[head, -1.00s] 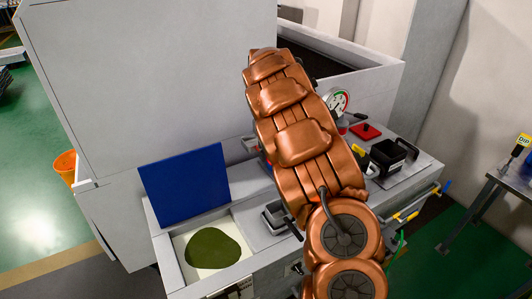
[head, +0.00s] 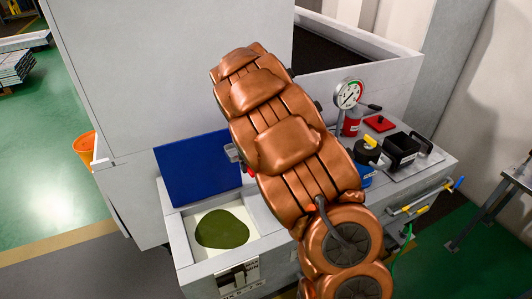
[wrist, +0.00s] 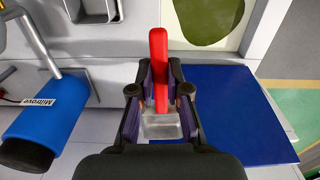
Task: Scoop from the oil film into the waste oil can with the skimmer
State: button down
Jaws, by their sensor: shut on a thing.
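My gripper (wrist: 160,88) is shut on the red handle of the skimmer (wrist: 158,55) in the wrist view. A pale, see-through or metallic block-like part (wrist: 161,126) shows between the fingers below the handle. The oil film (head: 222,229) is a dark green patch in a white-floored tank; it also shows at the top of the wrist view (wrist: 205,18). The gripper is beside the tank, over the grey bench near the blue panel. A black open-topped container with a handle (head: 402,149) stands at the right; I cannot tell whether it is the waste oil can.
A pressure gauge (head: 348,94), a red can (head: 352,122), a red lid-like piece (head: 380,123) and a blue can (head: 365,176) crowd the bench at the right. A labelled blue cylinder (wrist: 42,128) lies left in the wrist view.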

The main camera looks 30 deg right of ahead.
jog(key=a+f, duration=0.2)
jog(key=a, duration=0.9)
jog(key=shift+s+f, duration=0.15)
jog(key=shift+f, duration=0.25)
